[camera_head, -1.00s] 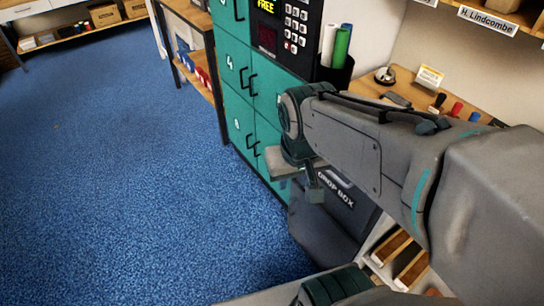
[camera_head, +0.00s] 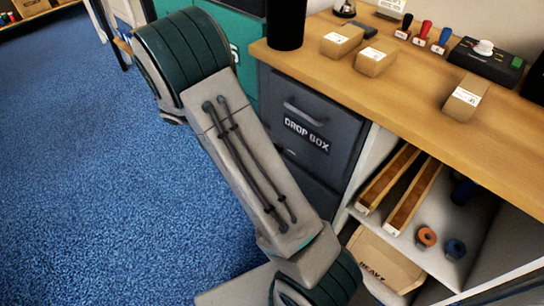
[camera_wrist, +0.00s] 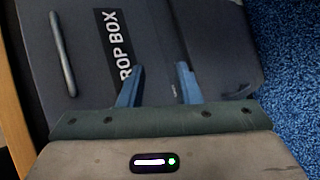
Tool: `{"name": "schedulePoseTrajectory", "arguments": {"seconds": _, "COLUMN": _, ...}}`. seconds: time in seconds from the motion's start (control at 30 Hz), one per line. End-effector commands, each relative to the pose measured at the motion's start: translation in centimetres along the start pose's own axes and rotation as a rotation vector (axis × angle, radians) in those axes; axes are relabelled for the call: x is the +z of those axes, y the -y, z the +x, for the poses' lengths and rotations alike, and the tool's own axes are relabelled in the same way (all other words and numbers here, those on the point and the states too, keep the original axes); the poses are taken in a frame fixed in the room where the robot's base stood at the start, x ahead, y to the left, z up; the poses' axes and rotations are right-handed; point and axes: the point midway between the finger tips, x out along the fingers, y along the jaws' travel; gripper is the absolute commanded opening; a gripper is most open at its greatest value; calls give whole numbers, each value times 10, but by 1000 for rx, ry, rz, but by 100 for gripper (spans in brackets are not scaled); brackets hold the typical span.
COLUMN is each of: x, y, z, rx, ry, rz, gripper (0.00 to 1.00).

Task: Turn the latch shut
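I cannot make out a latch for certain in either view. The dark grey drop box (camera_head: 325,133) stands under the wooden counter, its lid or front closed, with a bar handle (camera_head: 304,113) and a white label. In the wrist view the drop box (camera_wrist: 95,20) fills most of the picture, with its handle (camera_wrist: 62,55) at the left. A small dark part (camera_wrist: 240,92) shows low on its right side; I cannot tell what it is. My gripper (camera_wrist: 158,85) is open, its two blue-grey fingers apart in front of the box, with nothing between them. In the head view my arm hides the gripper.
The wooden counter (camera_head: 400,85) holds small cartons (camera_head: 376,58), stamps (camera_head: 422,33) and a dark device (camera_head: 486,62). Open shelves right of the box hold wooden trays (camera_head: 412,198) and tape rolls (camera_head: 426,237). Blue carpet (camera_head: 80,170) is clear at the left.

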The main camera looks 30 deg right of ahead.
Motion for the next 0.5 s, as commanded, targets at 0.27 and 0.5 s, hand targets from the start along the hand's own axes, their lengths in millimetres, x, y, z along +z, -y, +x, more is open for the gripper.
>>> {"name": "schedulePoseTrajectory", "arguments": {"seconds": 0.27, "x": -64, "y": 90, "z": 45, "rx": 364, "ry": -80, "rz": 52, "gripper": 31}}
{"name": "schedulePoseTrajectory", "arguments": {"seconds": 0.5, "x": -97, "y": 144, "z": 63, "rx": 593, "ry": -197, "rz": 100, "gripper": 31}}
